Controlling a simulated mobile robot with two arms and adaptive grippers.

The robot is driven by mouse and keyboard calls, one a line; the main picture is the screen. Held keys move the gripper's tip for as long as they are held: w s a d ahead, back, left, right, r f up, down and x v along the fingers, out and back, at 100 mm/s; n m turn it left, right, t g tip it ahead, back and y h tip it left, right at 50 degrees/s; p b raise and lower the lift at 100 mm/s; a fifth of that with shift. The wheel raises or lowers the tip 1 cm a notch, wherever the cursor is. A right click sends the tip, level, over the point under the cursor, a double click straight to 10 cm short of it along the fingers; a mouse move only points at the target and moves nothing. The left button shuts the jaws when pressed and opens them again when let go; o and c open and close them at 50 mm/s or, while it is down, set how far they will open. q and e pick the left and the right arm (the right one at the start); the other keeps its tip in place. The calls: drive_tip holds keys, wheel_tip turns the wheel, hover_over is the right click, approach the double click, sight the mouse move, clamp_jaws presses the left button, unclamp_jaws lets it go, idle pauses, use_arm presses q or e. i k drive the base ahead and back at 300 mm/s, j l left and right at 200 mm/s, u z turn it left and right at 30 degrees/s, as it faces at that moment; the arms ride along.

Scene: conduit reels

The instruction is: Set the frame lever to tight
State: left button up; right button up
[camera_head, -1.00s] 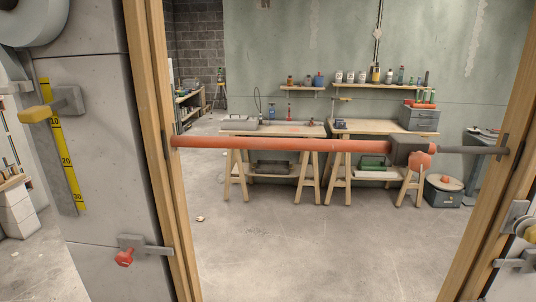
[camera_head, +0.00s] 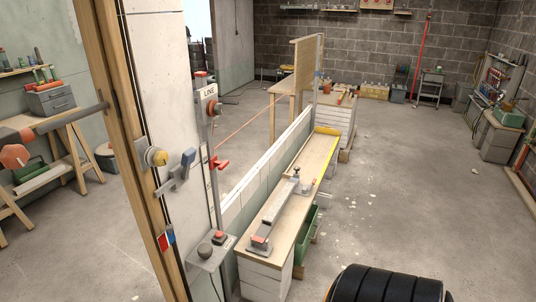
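A red, white and blue plate (camera_head: 166,240) is lower on the same post. A red handle (camera_head: 219,163) shows on a slim upright beside the white panel. No lever label for tight is readable, and I cannot tell for sure which of these is the frame lever. Neither of my grippers is in view.
The wooden frame post (camera_head: 125,120) stands at left, with a crossbar and its orange knob (camera_head: 14,157). A "LINE" box (camera_head: 210,100) is on the upright. A long bench (camera_head: 285,210) runs behind. A black ribbed round thing (camera_head: 385,285) is at bottom right. Open floor lies at right.

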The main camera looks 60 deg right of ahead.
sight(189, 156)
drive_tip(key=z, duration=1.3)
